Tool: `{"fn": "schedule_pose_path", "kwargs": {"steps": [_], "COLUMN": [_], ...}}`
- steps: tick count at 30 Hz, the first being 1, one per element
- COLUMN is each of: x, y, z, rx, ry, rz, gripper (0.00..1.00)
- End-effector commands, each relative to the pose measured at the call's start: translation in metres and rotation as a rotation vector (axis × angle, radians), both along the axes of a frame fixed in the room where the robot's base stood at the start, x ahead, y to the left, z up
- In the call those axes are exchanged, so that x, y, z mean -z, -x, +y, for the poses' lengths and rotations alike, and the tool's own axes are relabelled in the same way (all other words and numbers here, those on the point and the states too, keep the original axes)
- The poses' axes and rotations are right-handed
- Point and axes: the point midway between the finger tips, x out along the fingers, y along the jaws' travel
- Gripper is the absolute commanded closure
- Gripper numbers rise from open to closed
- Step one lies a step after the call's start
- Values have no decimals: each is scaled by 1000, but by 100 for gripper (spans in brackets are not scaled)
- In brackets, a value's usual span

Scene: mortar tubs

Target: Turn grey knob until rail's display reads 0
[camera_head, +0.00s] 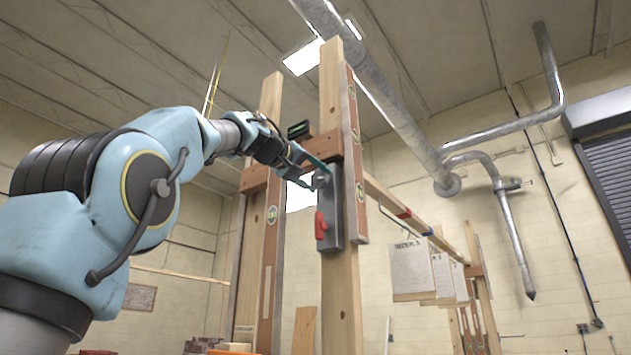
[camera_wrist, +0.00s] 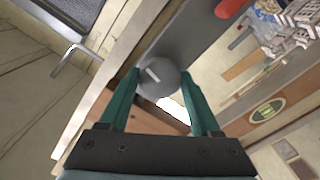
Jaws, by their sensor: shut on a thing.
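The grey knob (camera_wrist: 160,76) is round with a white mark on its face. In the wrist view it sits between the two teal fingers of my gripper (camera_wrist: 158,88), which are shut on it. In the head view my gripper (camera_head: 312,172) reaches the upper part of a grey box (camera_head: 333,215) on a wooden post, and the knob is mostly hidden there by the fingers. A red handle (camera_head: 321,226) is on the box below the knob; part of it shows in the wrist view (camera_wrist: 231,7). I cannot make out the rail's display or any reading on it.
Wooden posts (camera_head: 335,290) stand upright, joined by a crosspiece close to my wrist. A long rail (camera_head: 398,208) runs back to the right, with paper sheets (camera_head: 410,268) hanging below it. Grey pipes (camera_head: 385,90) run overhead. Stacked bricks lie low down.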

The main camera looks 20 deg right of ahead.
Motion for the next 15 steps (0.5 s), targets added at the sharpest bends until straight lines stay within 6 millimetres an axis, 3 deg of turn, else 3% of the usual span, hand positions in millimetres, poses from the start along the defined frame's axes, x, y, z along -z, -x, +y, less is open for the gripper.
{"fn": "schedule_pose_path", "kwargs": {"steps": [15], "x": [3], "y": [-1], "z": [-1], "rx": [2], "ry": [-234], "rz": [-412], "gripper": [92]}}
